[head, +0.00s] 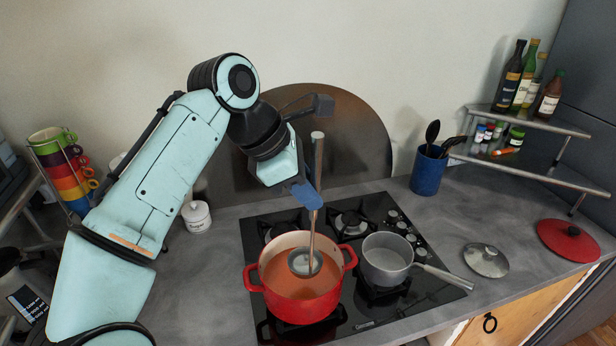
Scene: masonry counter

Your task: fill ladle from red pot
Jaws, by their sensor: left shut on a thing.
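The red pot (302,306) stands on the front left of the black hob and holds an orange-brown liquid. The metal ladle (317,165) stands nearly upright, its bowl inside the pot at the liquid. The bowl's rim shows, but I cannot tell how full it is. My left gripper (308,196) is shut on the ladle's handle above the pot. Its blue fingers partly hide the handle. My right gripper is not in view.
A grey saucepan (387,262) stands right of the pot, its handle pointing to the front right. A glass lid (486,261) and a red lid (568,241) lie on the right counter. A blue utensil holder (428,172) and a bottle rack (530,122) stand behind. Stacked cups (62,165) stand left.

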